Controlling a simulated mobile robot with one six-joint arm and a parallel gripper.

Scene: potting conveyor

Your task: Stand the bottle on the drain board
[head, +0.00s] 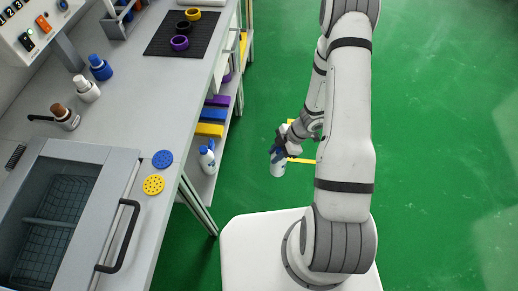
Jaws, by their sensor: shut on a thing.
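My gripper (281,146) is shut on a white bottle (278,168) with blue on it, held over the green floor to the right of the bench. The bottle looks slightly tilted, and the fingers hide part of it. A black ribbed board (160,45) lies on the bench top at the back, with yellow, black and purple rings on it. I cannot tell for sure that this is the drain board. The bottle is well apart from it, to the right and nearer to me.
On the grey bench (118,125) stand blue-, white- and brown-topped bottles. A glass-lidded basin (116,207) with a black handle is in front, beside blue (163,159) and yellow (154,185) discs. Another blue-white bottle (207,159) stands on the lower shelf. Floor at right is clear.

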